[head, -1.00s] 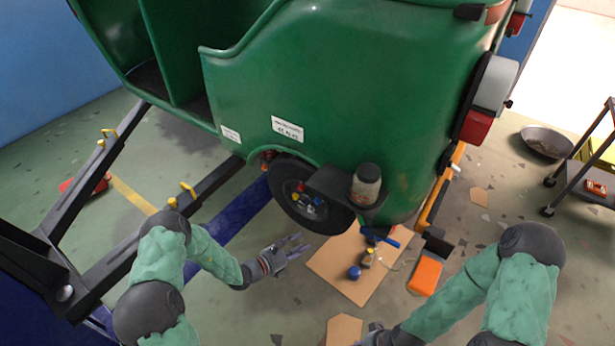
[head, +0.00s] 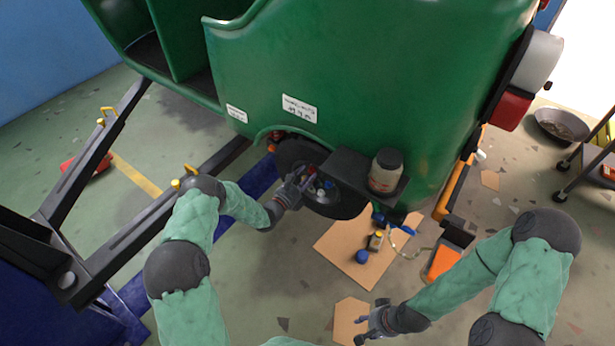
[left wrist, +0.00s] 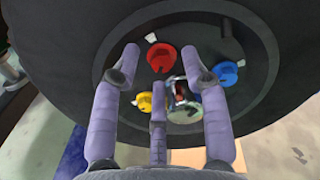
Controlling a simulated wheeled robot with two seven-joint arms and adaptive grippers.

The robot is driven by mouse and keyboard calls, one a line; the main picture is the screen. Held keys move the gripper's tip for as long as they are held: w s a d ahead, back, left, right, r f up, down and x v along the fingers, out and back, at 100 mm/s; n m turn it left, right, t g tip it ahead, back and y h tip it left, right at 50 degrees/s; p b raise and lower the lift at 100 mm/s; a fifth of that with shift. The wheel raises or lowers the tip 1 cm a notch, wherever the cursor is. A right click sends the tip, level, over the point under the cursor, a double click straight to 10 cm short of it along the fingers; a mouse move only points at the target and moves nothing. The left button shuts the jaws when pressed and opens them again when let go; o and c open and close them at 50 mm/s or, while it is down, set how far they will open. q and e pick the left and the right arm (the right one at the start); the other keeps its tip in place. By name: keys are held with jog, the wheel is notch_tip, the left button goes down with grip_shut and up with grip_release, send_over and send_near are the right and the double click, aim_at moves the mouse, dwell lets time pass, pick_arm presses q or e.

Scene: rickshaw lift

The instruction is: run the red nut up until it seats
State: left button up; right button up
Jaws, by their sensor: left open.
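The red nut (left wrist: 162,57) is on the upper part of the wheel hub (left wrist: 262,60) in the left wrist view. My left gripper (left wrist: 160,50) is open, its two upper fingers to the left and right of the red nut and its third finger below. I cannot tell whether any finger touches the nut. A yellow nut (left wrist: 145,102) sits below it and a blue nut (left wrist: 224,73) to its right. In the head view my left gripper (head: 298,183) is at the wheel (head: 340,208). My right gripper (head: 366,322) is low over the floor, empty, fingers spread.
The green rickshaw body (head: 350,80) overhangs the wheel. A jar (head: 385,170) stands on a dark shelf beside the wheel. Cardboard (head: 345,250) on the floor holds a blue item (head: 362,257) and small parts. An orange box (head: 443,262) is to its right. Lift arms run at left.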

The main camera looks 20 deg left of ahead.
pick_arm(q)
jog(key=shift+w+d, duration=0.25)
jog(key=shift+w, duration=0.4)
grip_shut()
jog(key=shift+r, duration=0.1)
jog(key=shift+w+r+m, duration=0.1)
jog(key=shift+r+m, duration=0.05)
jog(key=shift+m, duration=0.15)
